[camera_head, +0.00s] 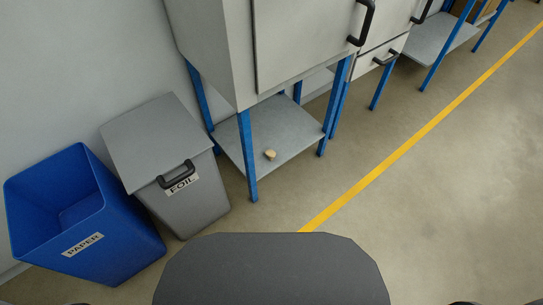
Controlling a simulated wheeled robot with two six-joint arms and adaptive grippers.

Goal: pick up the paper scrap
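A small beige, crumpled-looking piece (270,154), which looks like the paper scrap, lies on the grey lower shelf (262,120) of a blue-legged stand. It is near the shelf's front edge, right of the front blue leg. It is too small to make out its shape well. Neither of my grippers shows in the head view. Only small dark bits show at the bottom edge, and I cannot tell what they are.
An open blue bin marked PAPER (128,235) stands at the left. Beside it is a lidded grey bin marked FOIL (206,195). Grey cabinets (285,45) with black handles sit above the shelf. A yellow floor line (420,137) runs diagonally; the floor (460,200) right of it is clear.

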